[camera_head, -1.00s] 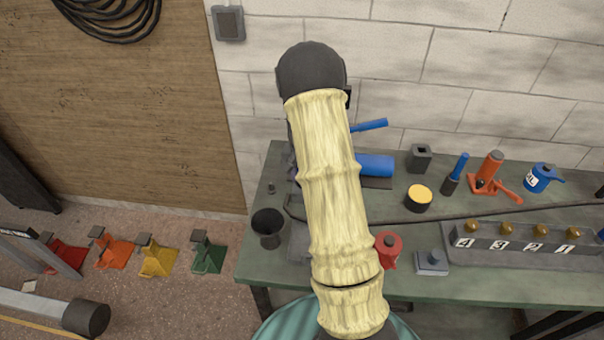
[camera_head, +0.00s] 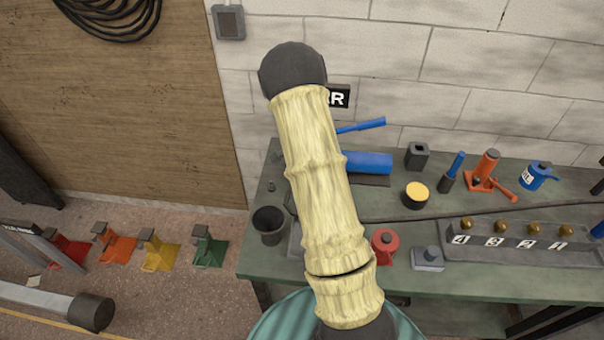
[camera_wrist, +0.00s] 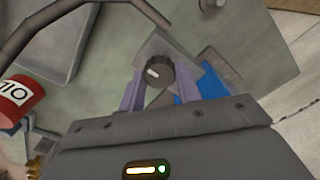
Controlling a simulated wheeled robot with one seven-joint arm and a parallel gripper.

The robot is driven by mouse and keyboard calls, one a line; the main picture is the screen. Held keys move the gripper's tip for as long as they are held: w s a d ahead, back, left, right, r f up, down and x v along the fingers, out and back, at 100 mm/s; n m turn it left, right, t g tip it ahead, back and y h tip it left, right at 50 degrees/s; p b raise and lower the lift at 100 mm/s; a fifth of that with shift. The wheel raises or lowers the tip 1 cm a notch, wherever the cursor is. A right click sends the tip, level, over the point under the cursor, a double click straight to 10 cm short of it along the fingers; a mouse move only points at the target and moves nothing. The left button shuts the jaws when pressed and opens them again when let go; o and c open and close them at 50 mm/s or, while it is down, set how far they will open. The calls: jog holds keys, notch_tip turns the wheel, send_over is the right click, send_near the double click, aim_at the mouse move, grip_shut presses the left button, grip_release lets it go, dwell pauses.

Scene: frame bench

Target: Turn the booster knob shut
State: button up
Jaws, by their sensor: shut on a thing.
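The booster knob (camera_wrist: 160,77) is a small dark round knob with a pale mark on its top, seen in the wrist view. My gripper (camera_wrist: 158,86) has its purple-grey fingers on either side of the knob and is shut on it. Blue parts (camera_wrist: 190,97) show beside and under the fingers. In the head view, a blue cylinder with a lever (camera_head: 369,162) lies on the bench, partly behind my arm. My arm hides the knob and the gripper there.
A dark hose crosses the bench. A block wall stands behind.

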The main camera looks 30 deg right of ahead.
jog(key=o, duration=1)
jog(key=shift+c, duration=0.2)
notch_tip(320, 180, up, 18)
jog(key=shift+f+b, duration=0.25)
jog(key=shift+b, duration=0.2)
jog(key=s+a+n+t+p, duration=0.2)
jog(key=s+a+n, duration=1.2)
jog(key=s, duration=0.4)
jog(key=shift+s+a+f+n+t, duration=0.3)
jog(key=shift+s+a+f, duration=0.1)
jog(key=shift+a, duration=0.45)
